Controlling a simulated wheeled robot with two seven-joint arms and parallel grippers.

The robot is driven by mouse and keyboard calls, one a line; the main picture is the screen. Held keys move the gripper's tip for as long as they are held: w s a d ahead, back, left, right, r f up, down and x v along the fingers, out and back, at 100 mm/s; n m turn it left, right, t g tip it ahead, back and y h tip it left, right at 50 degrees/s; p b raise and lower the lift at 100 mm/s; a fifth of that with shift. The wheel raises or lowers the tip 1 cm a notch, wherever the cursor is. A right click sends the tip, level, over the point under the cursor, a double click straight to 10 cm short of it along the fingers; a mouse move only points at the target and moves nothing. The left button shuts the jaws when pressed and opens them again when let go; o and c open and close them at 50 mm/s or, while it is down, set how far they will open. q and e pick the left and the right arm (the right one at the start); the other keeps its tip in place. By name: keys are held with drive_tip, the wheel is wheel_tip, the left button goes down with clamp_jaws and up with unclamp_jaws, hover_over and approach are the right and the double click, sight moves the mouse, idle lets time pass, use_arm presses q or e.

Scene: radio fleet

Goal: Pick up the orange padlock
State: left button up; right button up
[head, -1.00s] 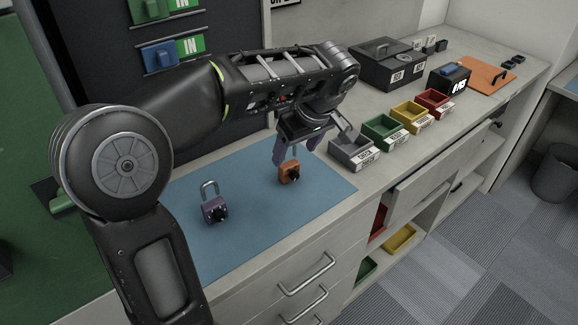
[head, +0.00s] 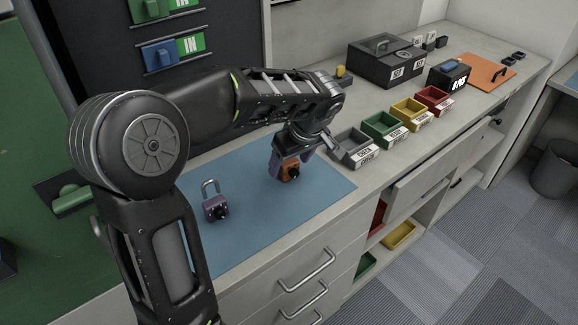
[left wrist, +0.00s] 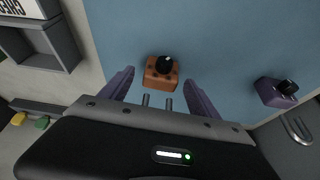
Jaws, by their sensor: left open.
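The orange padlock (head: 290,170) with a black dial stands on the blue mat (head: 243,240). My left gripper (head: 288,168) is lowered over it, with its purple fingers open on either side of the padlock. In the left wrist view the orange padlock (left wrist: 161,72) sits between and just ahead of the two open fingertips (left wrist: 158,78), with gaps on both sides. The upper part of its shackle is hidden by the gripper. A purple padlock (head: 216,207) stands on the mat to the left; it also shows in the left wrist view (left wrist: 276,92). My right gripper is not in view.
Grey (head: 357,149), green (head: 385,130), yellow (head: 410,114) and red (head: 436,100) open bins line the counter to the right. A dark box (head: 385,66) and an orange clipboard (head: 480,72) are farther back. The front of the mat is clear.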

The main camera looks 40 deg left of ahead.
use_arm(q)
drive_tip(key=shift+x, duration=0.75)
clamp_jaws()
idle(0.6)
